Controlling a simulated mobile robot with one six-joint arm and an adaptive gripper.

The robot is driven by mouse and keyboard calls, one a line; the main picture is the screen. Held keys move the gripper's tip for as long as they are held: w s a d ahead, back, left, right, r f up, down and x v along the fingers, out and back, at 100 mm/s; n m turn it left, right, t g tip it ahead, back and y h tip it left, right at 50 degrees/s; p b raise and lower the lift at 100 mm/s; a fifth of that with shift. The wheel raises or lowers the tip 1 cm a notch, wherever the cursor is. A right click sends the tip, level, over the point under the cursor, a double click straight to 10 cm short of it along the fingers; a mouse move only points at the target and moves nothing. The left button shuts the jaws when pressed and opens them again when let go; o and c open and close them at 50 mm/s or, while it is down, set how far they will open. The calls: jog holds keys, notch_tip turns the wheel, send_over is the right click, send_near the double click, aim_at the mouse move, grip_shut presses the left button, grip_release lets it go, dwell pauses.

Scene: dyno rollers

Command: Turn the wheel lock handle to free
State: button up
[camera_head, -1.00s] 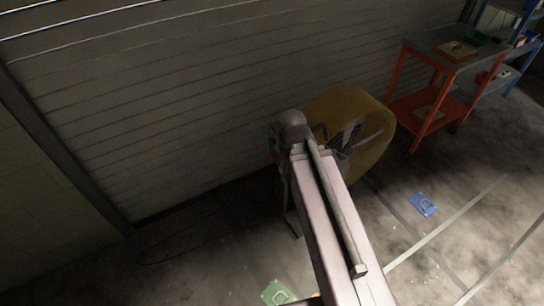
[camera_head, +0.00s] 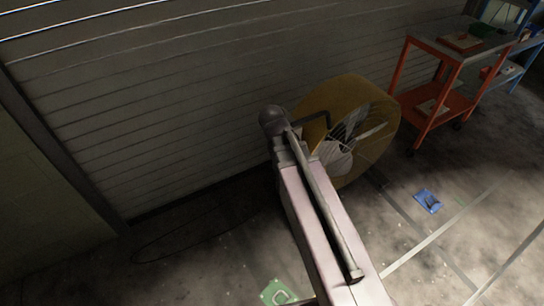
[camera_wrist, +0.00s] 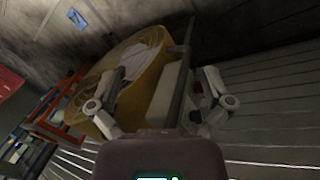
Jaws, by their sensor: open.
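I cannot pick out the wheel lock handle for certain in either view. In the wrist view my gripper (camera_wrist: 162,85) is open, its two fingers spread to left and right. Between and beyond the fingers are a pale box-like part (camera_wrist: 168,92) and a dark upright bar (camera_wrist: 186,62). I see nothing held, and cannot tell whether the fingers touch these parts. A yellow drum fan (camera_wrist: 142,50) stands behind them.
The yellow fan (camera_head: 328,100) stands by the slatted wall (camera_head: 160,110), just past my arm. An orange cart (camera_head: 440,100) stands at the right. A blue flat item (camera_head: 428,200) and a green one (camera_head: 276,292) lie on the floor. The floor at right is mostly open.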

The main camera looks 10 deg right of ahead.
jog(key=w+a+f+m+t+h+b, duration=0.2)
jog(key=w+f+m+h+b, duration=0.45)
jog(key=w+f+b, duration=0.95)
jog(key=w+a+f+m+t+h+b, duration=0.1)
jog(key=w+a+f+m+h+b, duration=0.1)
jog(key=a+b, duration=0.4)
jog(key=w+a+f+m+t+h+b, duration=0.2)
jog(key=a+h+b, duration=0.3)
jog(key=b, duration=1)
jog(key=shift+w+a+f+m+t, duration=0.35)
jog(key=shift+f+m, duration=0.2)
jog(key=shift+m, duration=0.2)
jog(key=shift+d+h, duration=0.1)
jog(key=shift+h, duration=0.15)
jog(key=x, duration=1.3)
jog(key=shift+d, duration=0.25)
